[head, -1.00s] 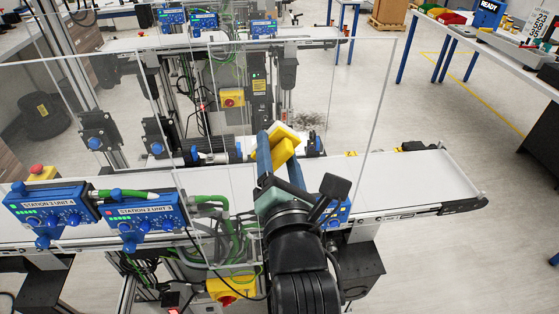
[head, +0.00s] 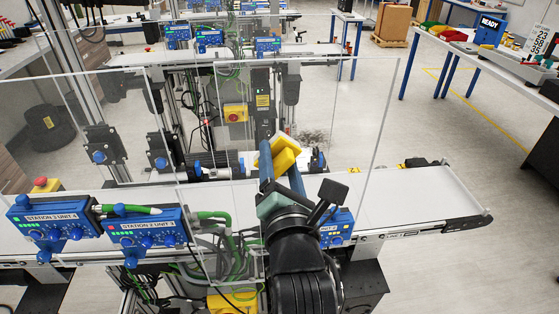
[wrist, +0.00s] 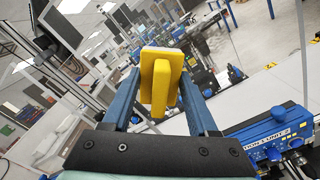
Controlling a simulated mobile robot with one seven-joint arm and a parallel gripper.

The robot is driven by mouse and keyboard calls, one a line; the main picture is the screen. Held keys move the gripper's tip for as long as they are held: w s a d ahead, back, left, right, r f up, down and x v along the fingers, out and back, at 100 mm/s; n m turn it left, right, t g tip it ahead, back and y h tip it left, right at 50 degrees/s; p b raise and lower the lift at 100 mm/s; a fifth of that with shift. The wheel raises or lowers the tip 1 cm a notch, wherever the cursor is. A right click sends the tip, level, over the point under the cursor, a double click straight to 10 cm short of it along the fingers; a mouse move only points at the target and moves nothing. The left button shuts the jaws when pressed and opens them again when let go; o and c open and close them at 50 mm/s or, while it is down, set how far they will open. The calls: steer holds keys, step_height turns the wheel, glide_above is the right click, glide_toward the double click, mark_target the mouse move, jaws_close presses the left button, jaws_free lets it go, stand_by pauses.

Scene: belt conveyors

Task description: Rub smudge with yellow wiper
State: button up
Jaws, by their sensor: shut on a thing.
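The yellow wiper (head: 286,158) has a yellow block body and a pale pad edge. My gripper (head: 279,168) is shut on it, with a blue finger at each side. The wiper also shows in the wrist view (wrist: 160,82), between the two blue fingers (wrist: 157,95). A dark speckled smudge (head: 314,136) shows up and to the right of the wiper in the head view, seen through or on the clear panel. I cannot tell its exact surface or depth. The wiper appears apart from it in the picture.
The clear panel (head: 372,120) with a pale edge stands along the white conveyor belt (head: 395,197). Blue control boxes (head: 148,232) sit on the front rail at the left. A second conveyor (head: 315,52) is behind. Open floor lies to the right.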

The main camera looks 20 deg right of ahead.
mark_target(301, 151)
steer(key=shift+x, duration=0.8)
steer(key=shift+s+d+b, duration=0.3)
steer(key=shift+d+b, duration=0.2)
steer(key=shift+d, duration=0.4)
steer(key=shift+s+d+b, duration=0.25)
steer(key=shift+d+b, duration=0.25)
steer(key=shift+d, duration=0.45)
steer(key=d+b, duration=0.2)
steer(key=shift+s+d+f, duration=0.1)
steer(key=shift+s+d, duration=0.35)
steer(key=shift+d, duration=0.3)
steer(key=shift+s+d+b, duration=0.2)
steer(key=shift+d+b, duration=0.75)
steer(key=shift+b, duration=0.05)
steer(key=shift+s+d+b, duration=0.3)
steer(key=shift+d+b, duration=0.35)
steer(key=shift+d, duration=0.35)
steer(key=shift+b, duration=0.35)
